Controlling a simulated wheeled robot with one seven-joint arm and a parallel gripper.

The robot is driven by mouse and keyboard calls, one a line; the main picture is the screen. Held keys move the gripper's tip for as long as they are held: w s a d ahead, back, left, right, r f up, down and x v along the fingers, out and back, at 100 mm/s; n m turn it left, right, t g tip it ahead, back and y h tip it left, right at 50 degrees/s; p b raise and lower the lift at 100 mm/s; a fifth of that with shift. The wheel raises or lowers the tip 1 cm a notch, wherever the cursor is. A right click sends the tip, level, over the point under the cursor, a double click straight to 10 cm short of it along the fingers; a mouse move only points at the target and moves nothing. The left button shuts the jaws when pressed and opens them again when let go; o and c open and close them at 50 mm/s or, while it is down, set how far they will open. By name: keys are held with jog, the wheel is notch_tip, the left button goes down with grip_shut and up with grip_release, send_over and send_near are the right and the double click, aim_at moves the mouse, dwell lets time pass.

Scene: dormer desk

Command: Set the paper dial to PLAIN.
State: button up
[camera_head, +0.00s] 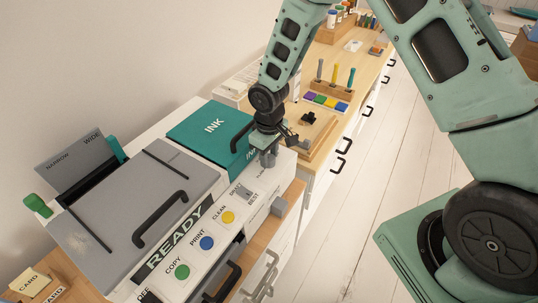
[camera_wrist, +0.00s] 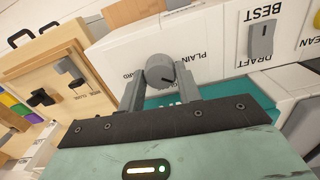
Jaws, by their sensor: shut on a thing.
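The paper dial (camera_wrist: 158,70) is a round grey knob on the white top of the printer, seen in the wrist view between my fingertips. My gripper (camera_wrist: 160,80) is shut on it, one finger on each side. The label PLAIN (camera_wrist: 189,63) is printed just right of the dial; another label, partly hidden, is at its left. A dark mark on the dial points to the lower right in that view, and I cannot tell for sure which label it is set to. In the head view my gripper (camera_head: 268,158) is over the printer's right end and hides the dial.
The DRAFT/BEST switch (camera_wrist: 261,40) is close by, then coloured buttons CLEAN (camera_head: 228,217), PRINT (camera_head: 207,243) and COPY (camera_head: 182,271). The teal INK cover (camera_head: 207,132) is beside my wrist. A wooden board (camera_head: 318,135) with a black part stands beyond the printer.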

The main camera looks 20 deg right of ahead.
aim_at(269, 157)
jog(key=n, duration=0.3)
jog(key=shift+w+n, duration=0.1)
jog(key=shift+n, duration=0.2)
jog(key=shift+r+n, duration=0.1)
jog(key=shift+n, duration=1.8)
jog(key=o, duration=1)
notch_tip(269, 157, up, 17)
jog(key=b, duration=0.1)
jog(key=shift+r, duration=0.2)
